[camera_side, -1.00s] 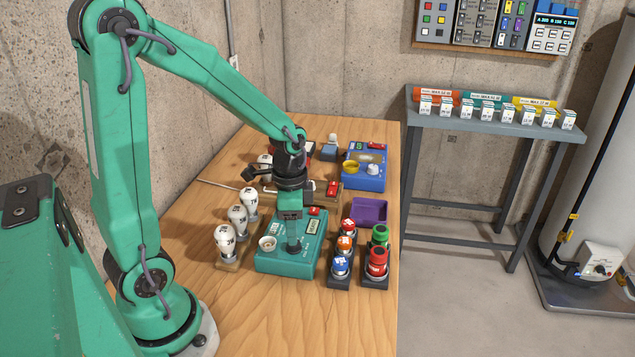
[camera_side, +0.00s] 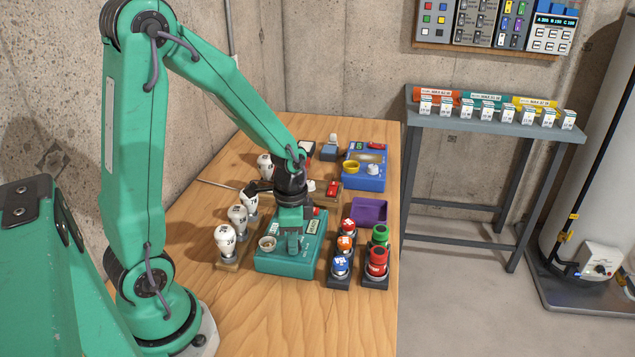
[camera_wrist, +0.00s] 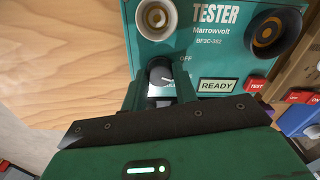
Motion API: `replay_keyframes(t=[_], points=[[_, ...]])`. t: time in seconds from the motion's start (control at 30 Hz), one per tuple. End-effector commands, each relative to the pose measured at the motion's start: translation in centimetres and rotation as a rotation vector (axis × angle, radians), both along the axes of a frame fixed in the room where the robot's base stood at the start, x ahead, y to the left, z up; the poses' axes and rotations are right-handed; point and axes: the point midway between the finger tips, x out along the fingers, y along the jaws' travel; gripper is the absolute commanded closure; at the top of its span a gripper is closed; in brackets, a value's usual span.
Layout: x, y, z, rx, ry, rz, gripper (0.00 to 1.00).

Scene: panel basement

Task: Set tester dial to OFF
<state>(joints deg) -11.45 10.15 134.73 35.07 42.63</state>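The teal tester (camera_side: 275,262) sits on the wooden bench; its "TESTER" lettering and green READY label show in the wrist view (camera_wrist: 150,45). Its dark dial (camera_wrist: 161,74) has a pale pointer mark, and the OFF mark (camera_wrist: 186,58) lies to its upper right. The pointer's exact setting is hard to read. My gripper (camera_side: 293,244) points down over the dial. In the wrist view its two fingers (camera_wrist: 161,93) stand apart on either side of the dial, which shows in the gap. I cannot see whether they touch it.
White bulbs (camera_side: 237,217) stand left of the tester. Red, blue and green fuse-like parts (camera_side: 378,257) in dark holders stand close on its right. A purple tray (camera_side: 369,212) and a blue device (camera_side: 365,170) are behind. The front bench is clear.

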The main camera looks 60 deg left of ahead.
Motion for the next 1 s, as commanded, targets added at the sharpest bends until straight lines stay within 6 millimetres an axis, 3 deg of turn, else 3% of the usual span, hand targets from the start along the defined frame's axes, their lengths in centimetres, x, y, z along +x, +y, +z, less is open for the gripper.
replay_keyframes(t=[0.47, 1.0], points=[[-0.03, -0.03, 0.03, 0.0, 0.001, 0.064, 0.94], [-0.05, -0.05, 0.03, 0.0, 0.002, 0.458, 0.94]])
